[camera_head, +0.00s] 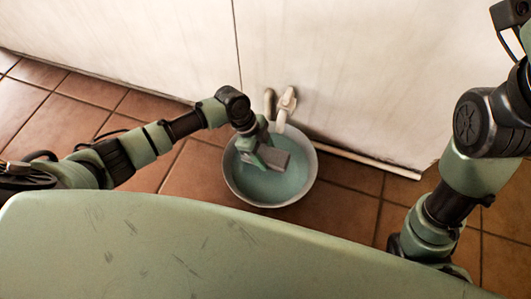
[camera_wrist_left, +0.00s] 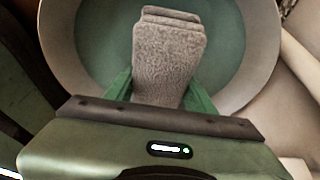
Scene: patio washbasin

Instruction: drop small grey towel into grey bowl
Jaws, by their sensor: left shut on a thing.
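The small grey towel (camera_wrist_left: 168,55) is folded and held between the green fingers of my left gripper (camera_wrist_left: 160,95). In the head view my left gripper (camera_head: 262,157) points down over the grey bowl (camera_head: 231,182), with the towel (camera_head: 276,158) showing inside the bowl's outline. The bowl has a pale rim and a greenish inside, and its rim (camera_wrist_left: 262,30) also shows around the towel in the left wrist view. I cannot tell how far the towel is above the bowl's bottom. My right arm comes in at the right, but its gripper is not in view.
The bowl stands on the brown tiled floor (camera_head: 340,210) under a tap (camera_head: 286,105) on the pale wall (camera_head: 340,60). A white pipe (camera_head: 365,160) runs along the wall's foot to the right. Floor tiles left and right of the bowl are clear.

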